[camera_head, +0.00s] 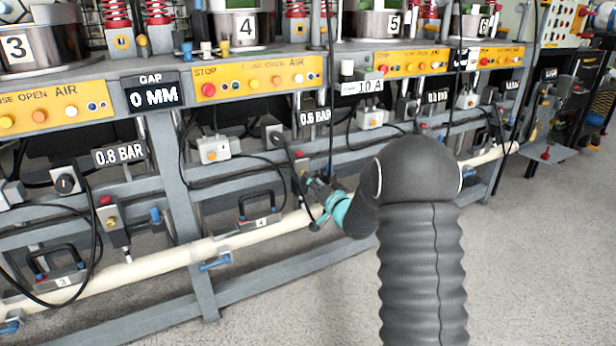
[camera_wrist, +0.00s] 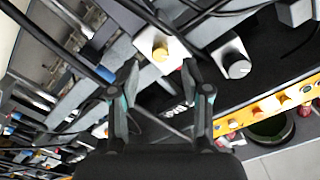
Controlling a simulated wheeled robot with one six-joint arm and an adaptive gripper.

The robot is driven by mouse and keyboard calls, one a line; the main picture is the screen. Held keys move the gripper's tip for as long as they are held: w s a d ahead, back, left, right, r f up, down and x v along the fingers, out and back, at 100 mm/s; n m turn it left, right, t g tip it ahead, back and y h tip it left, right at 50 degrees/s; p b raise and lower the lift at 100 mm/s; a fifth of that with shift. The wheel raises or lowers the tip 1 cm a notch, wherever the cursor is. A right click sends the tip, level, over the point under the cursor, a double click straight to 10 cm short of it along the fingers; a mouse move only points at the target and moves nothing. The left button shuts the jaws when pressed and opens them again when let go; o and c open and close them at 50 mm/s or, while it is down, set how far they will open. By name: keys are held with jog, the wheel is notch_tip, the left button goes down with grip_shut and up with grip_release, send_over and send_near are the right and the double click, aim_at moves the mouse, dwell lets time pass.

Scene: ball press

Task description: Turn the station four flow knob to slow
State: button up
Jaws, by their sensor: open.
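Station four carries a white "4" plate (camera_head: 247,27) on its pot. Below it, a round black knob (camera_head: 276,136) sits on a small grey box. A black knob with a light pointer mark also shows in the wrist view (camera_wrist: 238,66), right of my fingers. A pale box with a yellow knob (camera_wrist: 160,50) lies just beyond the gap between my fingertips. No flow label is legible, and the knob settings cannot be read. My gripper (camera_wrist: 161,74) is open and empty. In the head view my gripper (camera_head: 316,192) is partly hidden by my arm, near the cream pipe.
A cream pipe (camera_head: 150,264) runs along the frame's front. A black handle (camera_head: 258,204) marked 4 stands near it. Black cables hang around the knob, and several cross the top of the wrist view. The floor (camera_head: 300,318) in front is clear.

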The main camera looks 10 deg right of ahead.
jog(key=shift+x, duration=1.95)
grip_shut()
